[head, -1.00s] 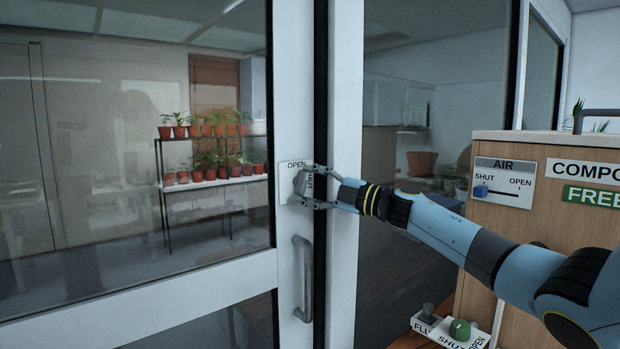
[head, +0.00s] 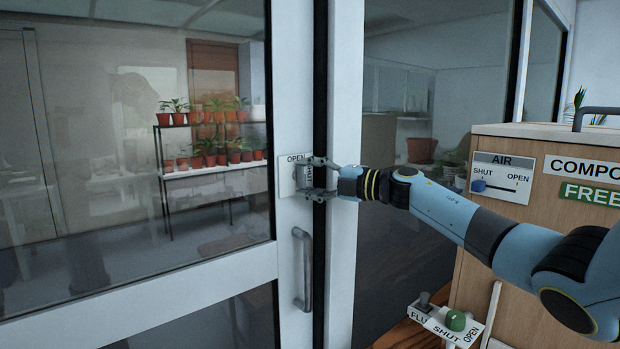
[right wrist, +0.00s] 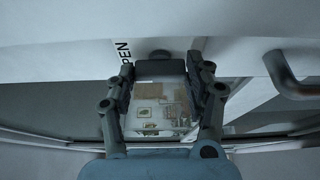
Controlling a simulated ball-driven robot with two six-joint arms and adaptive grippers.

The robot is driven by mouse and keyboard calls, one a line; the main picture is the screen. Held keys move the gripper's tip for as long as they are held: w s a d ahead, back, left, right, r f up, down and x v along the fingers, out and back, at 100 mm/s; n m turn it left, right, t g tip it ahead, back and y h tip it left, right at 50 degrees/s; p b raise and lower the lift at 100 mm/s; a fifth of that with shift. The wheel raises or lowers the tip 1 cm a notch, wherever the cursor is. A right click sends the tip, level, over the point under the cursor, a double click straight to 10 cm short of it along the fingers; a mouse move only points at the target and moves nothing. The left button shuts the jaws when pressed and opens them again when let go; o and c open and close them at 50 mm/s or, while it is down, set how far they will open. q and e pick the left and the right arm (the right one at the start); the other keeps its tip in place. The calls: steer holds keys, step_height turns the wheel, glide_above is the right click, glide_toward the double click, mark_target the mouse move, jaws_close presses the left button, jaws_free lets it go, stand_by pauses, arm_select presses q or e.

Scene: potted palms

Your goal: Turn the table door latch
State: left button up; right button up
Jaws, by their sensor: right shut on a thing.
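The grey latch knob (head: 302,179) sits on a white plate (head: 287,176) on the door's pale frame. The plate reads OPEN along its top and SHUT, partly covered, at its right side. The knob looks about upright. My right gripper (head: 314,179) reaches it from the right, one finger above and one below, shut on the knob. In the right wrist view the knob (right wrist: 158,68) is a dark block between the two fingers, with part of OPEN beside it. My left gripper is not in view.
A grey door handle (head: 302,270) is below the latch. Through the glass stands a rack of potted plants (head: 210,158). At right is a wooden cabinet (head: 540,236) with an AIR slider (head: 479,186). A green knob (head: 455,320) is low in front of it.

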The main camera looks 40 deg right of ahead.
steer(key=shift+f, duration=0.15)
steer(key=o, duration=1.2)
steer(key=v, duration=1.2)
steer(key=shift+a, duration=0.1)
